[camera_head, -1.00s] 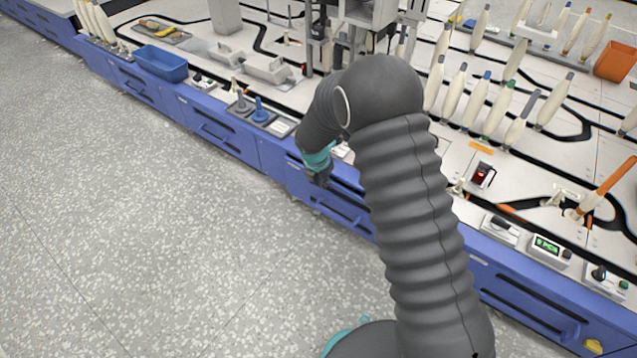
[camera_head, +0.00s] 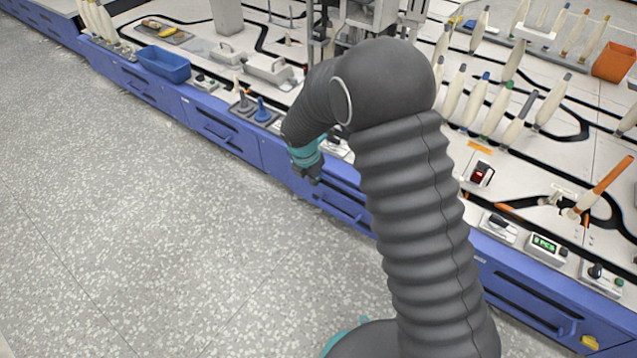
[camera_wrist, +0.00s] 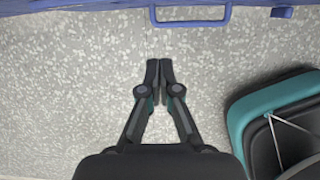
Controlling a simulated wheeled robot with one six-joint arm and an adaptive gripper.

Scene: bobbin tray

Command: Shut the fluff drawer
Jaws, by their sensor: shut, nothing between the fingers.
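My gripper (camera_head: 308,178) is shut and empty, in front of the blue bench front. In the wrist view its two fingertips (camera_wrist: 159,68) meet over the speckled floor, just short of a blue bar handle (camera_wrist: 195,23) and apart from it. A blue drawer front (camera_head: 348,202) with a handle is just right of my gripper in the head view, partly hidden by my arm. It looks about flush with the bench face. No label shows which drawer is the fluff drawer.
More blue drawer fronts line the bench, one to the left (camera_head: 222,131) and one at the lower right (camera_head: 530,300). A blue bin (camera_head: 163,64) and several bobbins stand on the bench top. The grey floor (camera_head: 150,240) in front is clear.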

